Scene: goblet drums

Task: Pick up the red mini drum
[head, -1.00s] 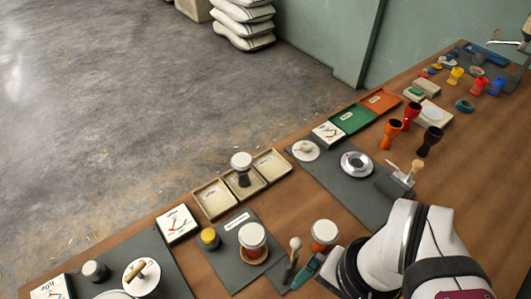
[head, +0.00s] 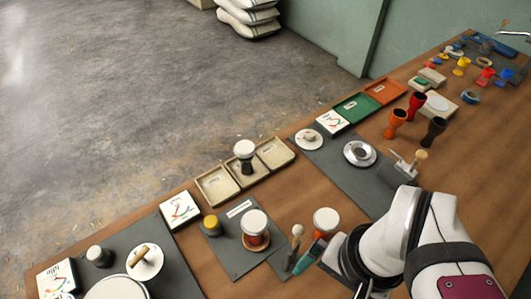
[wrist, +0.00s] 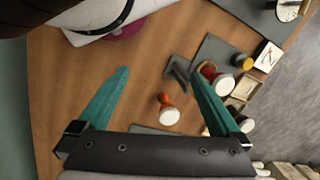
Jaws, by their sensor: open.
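A small drum with a white head and a red body (head: 256,239) stands on a brown ring on a grey mat, left of my gripper. It also shows in the wrist view (wrist: 221,84), partly behind a finger. A second white-headed drum with an orange-red body (head: 325,233) stands on bare wood close to my gripper. In the wrist view this orange-red drum (wrist: 167,104) lies in the gap seen between the fingers. I cannot tell for certain which is the red mini drum. My gripper (wrist: 160,72) has teal fingers spread open, with nothing held, above the table.
A light-headed stick (head: 297,232) lies beside my gripper. A dark drum (head: 246,164) stands in a sectioned cream tray (head: 216,186). Red (head: 417,104) and orange (head: 396,122) goblets stand farther right.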

